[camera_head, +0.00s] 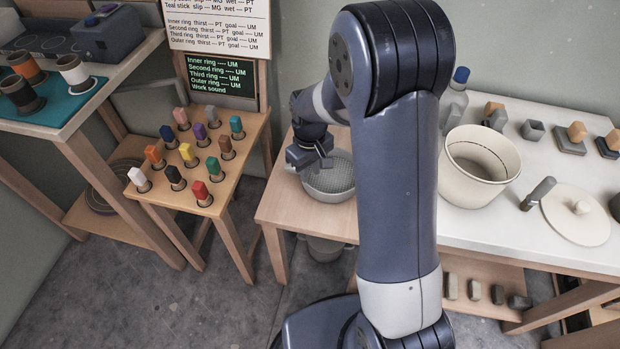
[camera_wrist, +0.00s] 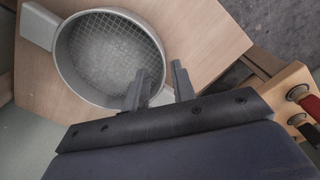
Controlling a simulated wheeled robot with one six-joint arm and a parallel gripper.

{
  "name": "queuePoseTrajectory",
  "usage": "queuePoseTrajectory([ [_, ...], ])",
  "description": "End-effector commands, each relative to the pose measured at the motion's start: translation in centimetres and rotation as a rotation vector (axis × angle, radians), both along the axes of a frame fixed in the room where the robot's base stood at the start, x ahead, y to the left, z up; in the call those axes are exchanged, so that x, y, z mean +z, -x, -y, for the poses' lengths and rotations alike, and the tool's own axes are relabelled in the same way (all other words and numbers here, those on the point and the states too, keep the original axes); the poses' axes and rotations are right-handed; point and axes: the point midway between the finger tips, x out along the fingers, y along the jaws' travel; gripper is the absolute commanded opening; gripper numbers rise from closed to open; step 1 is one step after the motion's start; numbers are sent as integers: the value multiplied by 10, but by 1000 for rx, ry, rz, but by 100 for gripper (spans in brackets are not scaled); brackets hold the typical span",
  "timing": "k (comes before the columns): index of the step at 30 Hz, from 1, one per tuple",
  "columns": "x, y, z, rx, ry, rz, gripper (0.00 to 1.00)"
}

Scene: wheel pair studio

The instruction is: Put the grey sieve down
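The grey sieve (camera_head: 328,184) is a round, light grey pan with a mesh bottom. It is upright at the left end of the light wooden table (camera_head: 285,218), and seems to sit at the table top; any small gap beneath it cannot be made out. In the wrist view the sieve (camera_wrist: 108,55) shows a flat tab at upper left. My gripper (camera_wrist: 160,72) is at its opposite side, with the two dark fingers on either side of a pale grey tab. In the head view my gripper (camera_head: 318,165) is above the sieve's back left rim, and my arm hides part of the sieve's right.
A low stool (camera_head: 220,203) with several coloured pegs stands to the left. A grey bucket (camera_head: 325,248) is under the table. Bare wood shows before the sieve.

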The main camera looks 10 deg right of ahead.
Motion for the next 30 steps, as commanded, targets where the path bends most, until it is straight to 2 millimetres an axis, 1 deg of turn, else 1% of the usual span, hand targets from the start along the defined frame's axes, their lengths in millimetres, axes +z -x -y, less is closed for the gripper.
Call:
queuePoseTrajectory([
  [1,14,-1,0,0,0,4,25],
  [3,28,-1,0,0,0,4,25],
  [6,42,-1,0,0,-1,3,25],
  [9,51,0,0,0,0,0,25],
  [14,57,0,0,0,-1,1,25],
  [30,56,0,0,0,0,0,25],
])
